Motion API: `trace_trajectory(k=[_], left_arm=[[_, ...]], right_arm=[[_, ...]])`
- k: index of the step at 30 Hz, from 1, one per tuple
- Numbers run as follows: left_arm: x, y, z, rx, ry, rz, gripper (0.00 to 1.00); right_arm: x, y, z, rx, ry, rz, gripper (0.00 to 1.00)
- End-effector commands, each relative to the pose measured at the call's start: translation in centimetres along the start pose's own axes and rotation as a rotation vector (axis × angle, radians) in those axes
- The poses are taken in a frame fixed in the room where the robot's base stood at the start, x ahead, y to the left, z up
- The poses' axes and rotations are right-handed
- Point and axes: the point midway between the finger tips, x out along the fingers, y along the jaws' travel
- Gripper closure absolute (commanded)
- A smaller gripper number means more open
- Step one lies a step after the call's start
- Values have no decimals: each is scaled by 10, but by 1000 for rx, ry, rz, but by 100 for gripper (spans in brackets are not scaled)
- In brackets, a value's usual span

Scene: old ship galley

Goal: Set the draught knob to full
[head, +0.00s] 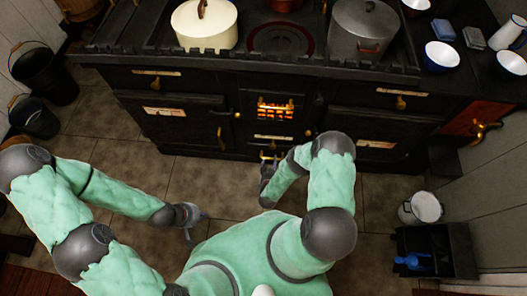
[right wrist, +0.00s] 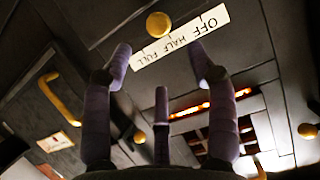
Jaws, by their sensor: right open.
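The draught knob (right wrist: 158,24) is a round brass knob at the top of the right wrist view. Beside it is a pale plate (right wrist: 180,40) lettered OFF, HALF, FULL, upside down in this view. In the head view the plate (head: 273,137) sits below the glowing grate on the stove front. My right gripper (right wrist: 163,70) is open and empty, its fingers spread, with the knob ahead of the fingertips and no visible contact. In the head view my right gripper (head: 268,164) is low before the stove. The knob's setting cannot be read. My left gripper (head: 197,226) hangs open and empty above the floor.
The black stove (head: 190,80) spans the front. A cream pot (head: 204,28) and a grey pot (head: 362,35) stand on it. Black buckets (head: 45,80) stand at left. A white bucket (head: 424,207) and black crate (head: 440,245) stand at right. Tiled floor between is clear.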

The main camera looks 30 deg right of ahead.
Motion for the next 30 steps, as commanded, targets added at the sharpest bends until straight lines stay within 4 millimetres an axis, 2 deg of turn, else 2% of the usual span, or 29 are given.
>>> trace_trajectory(k=[5, 15, 21, 30], left_arm=[[5, -2, 0, 1, -1, 0, 100], [28, -10, -1, 1, -1, 0, 100], [38, -14, -1, 1, -1, 0, 100], [42, -15, -1, 0, 0, 0, 100]], right_arm=[[11, 2, 0, -1, 11, 7, 42], [69, 2, 2, 0, 11, 6, 42], [95, 2, 2, 0, 8, 5, 42], [108, 2, -1, -1, 7, 5, 42]])
